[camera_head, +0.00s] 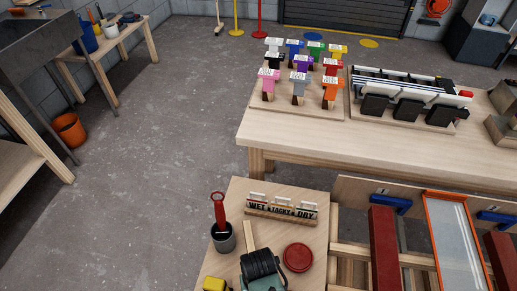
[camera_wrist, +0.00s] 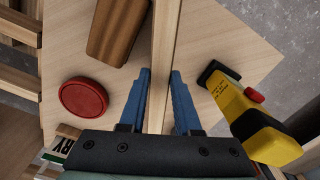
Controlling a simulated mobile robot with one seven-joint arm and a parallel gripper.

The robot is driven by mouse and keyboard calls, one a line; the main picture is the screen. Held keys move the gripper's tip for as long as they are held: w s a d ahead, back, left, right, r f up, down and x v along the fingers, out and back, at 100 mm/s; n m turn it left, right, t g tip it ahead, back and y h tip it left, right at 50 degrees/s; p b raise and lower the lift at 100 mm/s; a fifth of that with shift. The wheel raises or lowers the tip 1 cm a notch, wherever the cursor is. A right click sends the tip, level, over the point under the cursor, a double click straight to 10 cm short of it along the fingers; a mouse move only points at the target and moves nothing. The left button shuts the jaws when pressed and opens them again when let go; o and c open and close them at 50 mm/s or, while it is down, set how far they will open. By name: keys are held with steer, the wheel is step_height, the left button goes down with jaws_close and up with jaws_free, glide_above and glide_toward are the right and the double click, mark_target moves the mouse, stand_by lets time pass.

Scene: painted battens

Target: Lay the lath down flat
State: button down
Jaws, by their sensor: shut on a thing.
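The lath (camera_wrist: 166,45) is a thin, pale wooden strip. In the wrist view it runs from the top edge down between the two blue fingers of my gripper (camera_wrist: 159,92). My gripper is shut on it. In the head view, the lath's end (camera_head: 249,236) sticks out beyond my dark gripper (camera_head: 259,262), over the small light wood table (camera_head: 240,197). The gripper hides the rest of the lath there. I cannot tell whether the lath touches the tabletop.
A red round lid (camera_head: 298,257) lies right of my gripper. A WET-TACKY-DRY rack (camera_head: 281,210) stands behind, and a dark cup with a red-handled tool (camera_head: 222,237) at left. A yellow tool (camera_wrist: 251,110) and brown block (camera_wrist: 119,30) are close. Red battens (camera_head: 384,248) lie at right.

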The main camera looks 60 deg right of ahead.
steer(key=shift+f, duration=1.95)
steer(key=shift+f, duration=0.15)
steer(key=c, duration=0.6)
jaws_free()
steer(key=shift+f+b, duration=0.25)
steer(key=shift+b, duration=0.35)
step_height(320, 180, up, 13)
steer(key=a+p, duration=0.1)
steer(key=p, duration=0.1)
steer(key=shift+r+p, duration=0.2)
steer(key=shift+p, duration=0.2)
steer(key=shift+s, duration=0.1)
